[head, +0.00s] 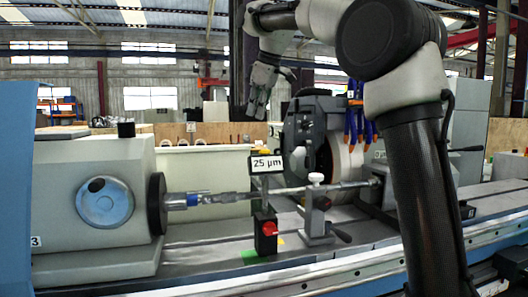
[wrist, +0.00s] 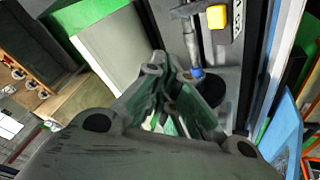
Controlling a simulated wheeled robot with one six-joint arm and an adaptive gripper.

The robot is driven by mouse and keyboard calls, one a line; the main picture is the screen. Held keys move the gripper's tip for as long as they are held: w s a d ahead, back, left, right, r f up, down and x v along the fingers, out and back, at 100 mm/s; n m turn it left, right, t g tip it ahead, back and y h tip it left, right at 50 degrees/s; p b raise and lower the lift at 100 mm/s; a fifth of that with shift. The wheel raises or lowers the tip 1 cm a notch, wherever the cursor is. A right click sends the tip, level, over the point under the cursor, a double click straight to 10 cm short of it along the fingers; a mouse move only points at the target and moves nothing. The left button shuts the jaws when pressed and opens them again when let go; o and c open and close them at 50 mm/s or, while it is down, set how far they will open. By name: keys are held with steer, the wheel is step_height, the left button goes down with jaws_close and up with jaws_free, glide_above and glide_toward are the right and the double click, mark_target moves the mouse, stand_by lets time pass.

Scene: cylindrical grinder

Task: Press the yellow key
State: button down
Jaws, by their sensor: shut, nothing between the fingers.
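A small yellow block (wrist: 216,17), which looks like the yellow key, shows at the top of the wrist view beside the steel workpiece. In the head view a bit of yellow (head: 262,151) shows at the top of the 25 µm display (head: 267,163); I cannot tell if it is the same part. My gripper (head: 257,112) hangs empty, fingers down, above and behind the workpiece and clear of the display. In the wrist view its fingertips (wrist: 170,68) are together, below and left of the yellow block and apart from it.
The workpiece (head: 240,197) runs from the headstock (head: 90,200) to the right. A red knob (head: 269,229) on a black box, a white-topped stand (head: 316,205) and the grinding wheel (head: 340,155) with blue nozzles crowd the middle. My arm covers the right side.

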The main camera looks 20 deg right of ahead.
steer(key=s+f, duration=0.3)
steer(key=f, duration=0.4)
steer(key=shift+f, duration=0.2)
steer(key=shift+s+f, duration=0.1)
steer(key=shift+f, duration=0.05)
stand_by(1.2)
steer(key=shift+s+f, duration=0.1)
steer(key=shift+f, duration=0.1)
steer(key=shift+s+f, duration=0.15)
steer(key=shift+f, duration=0.3)
stand_by(0.9)
steer(key=shift+r, duration=0.1)
steer(key=shift+w+r, duration=0.3)
steer(key=shift+r, duration=0.45)
steer(key=shift+r, duration=0.1)
steer(key=r, duration=0.1)
steer(key=w+r, duration=0.1)
steer(key=r, duration=0.1)
steer(key=w+r, duration=0.1)
steer(key=shift+r, duration=0.2)
